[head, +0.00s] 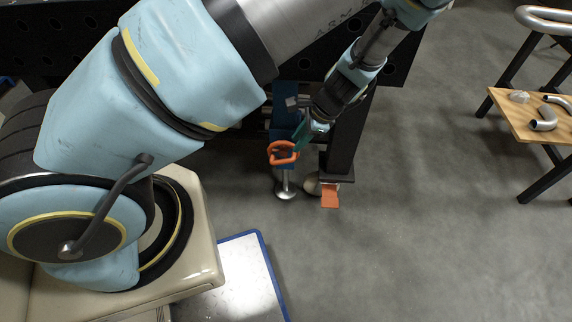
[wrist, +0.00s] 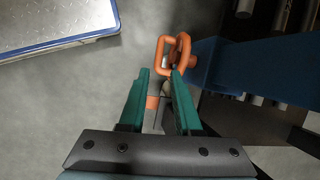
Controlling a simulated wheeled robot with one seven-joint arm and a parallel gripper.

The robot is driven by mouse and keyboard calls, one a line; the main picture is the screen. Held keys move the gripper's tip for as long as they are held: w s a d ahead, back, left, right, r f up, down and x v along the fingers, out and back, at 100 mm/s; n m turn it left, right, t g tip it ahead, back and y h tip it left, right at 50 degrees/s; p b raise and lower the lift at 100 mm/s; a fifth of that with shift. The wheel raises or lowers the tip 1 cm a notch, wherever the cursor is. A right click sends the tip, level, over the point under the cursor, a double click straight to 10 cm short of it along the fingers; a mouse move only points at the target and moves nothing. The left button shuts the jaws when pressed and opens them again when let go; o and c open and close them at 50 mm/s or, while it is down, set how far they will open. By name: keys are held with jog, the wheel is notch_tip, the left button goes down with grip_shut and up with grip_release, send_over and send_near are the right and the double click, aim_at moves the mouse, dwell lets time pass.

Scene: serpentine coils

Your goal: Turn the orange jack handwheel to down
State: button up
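The orange jack handwheel (head: 283,161) sits at the lower end of a blue frame part, above a round metal foot (head: 285,191). In the wrist view the handwheel (wrist: 160,50) is an orange loop just beyond my fingertips. My gripper (head: 303,139) is beside the handwheel, at its right in the head view. In the wrist view the green fingers of my gripper (wrist: 161,76) are apart with nothing held between them. The right fingertip overlaps the handwheel's lower edge; I cannot tell whether it touches.
A caster with an orange pedal (head: 330,196) stands right of the foot, by a black leg. A blue-edged metal plate (head: 235,275) lies on the floor at lower left. A wooden-topped table (head: 520,120) with bent pipes stands at right. The floor between is clear.

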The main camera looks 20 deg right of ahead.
aim_at(285, 160)
jog(key=shift+m, duration=0.3)
jog(key=x, duration=0.7)
jog(key=b+x, duration=0.1)
jog(key=x, duration=0.3)
jog(key=shift+s+d+f, duration=0.15)
jog(key=shift+d+f, duration=0.15)
grip_shut()
